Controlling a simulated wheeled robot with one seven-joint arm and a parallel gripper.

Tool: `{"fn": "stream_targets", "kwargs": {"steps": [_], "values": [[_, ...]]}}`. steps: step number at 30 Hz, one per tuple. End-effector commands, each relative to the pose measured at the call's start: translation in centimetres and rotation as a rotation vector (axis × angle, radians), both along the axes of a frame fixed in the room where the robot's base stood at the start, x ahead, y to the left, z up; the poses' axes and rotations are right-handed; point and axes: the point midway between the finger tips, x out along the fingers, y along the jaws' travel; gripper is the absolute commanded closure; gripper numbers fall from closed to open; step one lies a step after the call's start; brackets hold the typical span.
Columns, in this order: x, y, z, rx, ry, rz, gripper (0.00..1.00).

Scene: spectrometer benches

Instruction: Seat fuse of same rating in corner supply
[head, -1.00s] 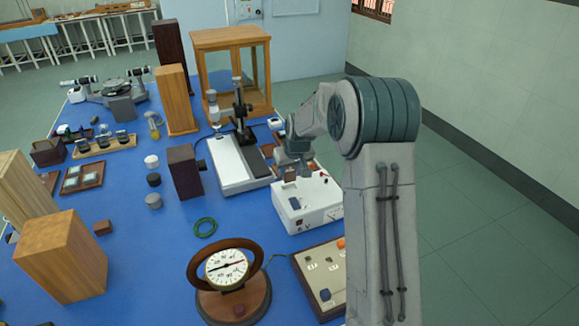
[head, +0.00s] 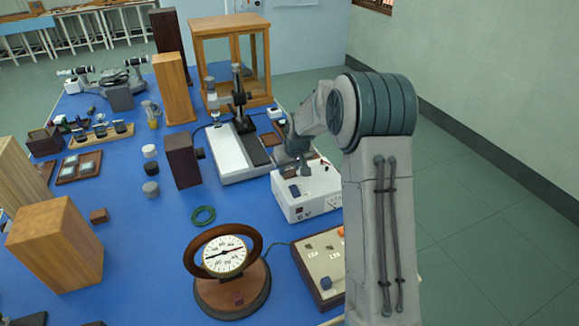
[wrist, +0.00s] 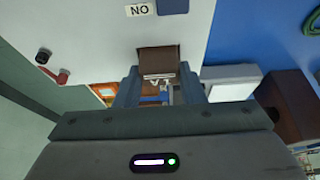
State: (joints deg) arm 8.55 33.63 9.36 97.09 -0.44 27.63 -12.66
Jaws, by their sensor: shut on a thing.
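The white corner supply (head: 300,205), marked 6 V on its front, stands at the bench's right edge. My gripper (head: 305,170) is over its top. In the wrist view my gripper (wrist: 160,90) is shut on a small brown fuse piece (wrist: 158,60) with pale, unreadable marking. The supply's white top (wrist: 95,35) fills the upper left there, with an upside-down ON label (wrist: 140,9), a dark blue switch (wrist: 180,5), and black and red terminals. I cannot tell whether the held piece touches the supply; any opening under it is hidden.
A wood-framed panel (head: 322,262) with rating labels stands in front of the supply, partly behind my arm. A round dial meter (head: 224,258) is left of it. A microscope stand (head: 238,150) stands behind the supply. A green ring (head: 203,215) lies on open blue bench.

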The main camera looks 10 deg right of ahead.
Motion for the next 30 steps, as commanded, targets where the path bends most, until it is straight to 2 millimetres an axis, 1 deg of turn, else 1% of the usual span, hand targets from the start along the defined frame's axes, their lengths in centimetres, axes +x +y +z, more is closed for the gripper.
{"fn": "stream_targets", "kwargs": {"steps": [2,3,5,6,14,19,23,30], "values": [[0.0,0.0,0.0,0.0,0.0,0.0,0.86],[0.0,0.0,0.0,0.0,0.0,0.0,0.62],[0.0,0.0,0.0,0.0,0.0,0.0,0.45],[0.0,0.0,0.0,0.0,0.0,0.0,0.39],[0.0,0.0,0.1,0.0,0.0,0.0,0.39],[-0.3,-0.1,1.1,0.0,-0.003,0.0,0.39],[-1.1,-0.3,3.0,-0.001,-0.005,-0.001,0.39],[-3.1,-0.7,7.8,0.0,-0.005,-0.002,0.39]]}}
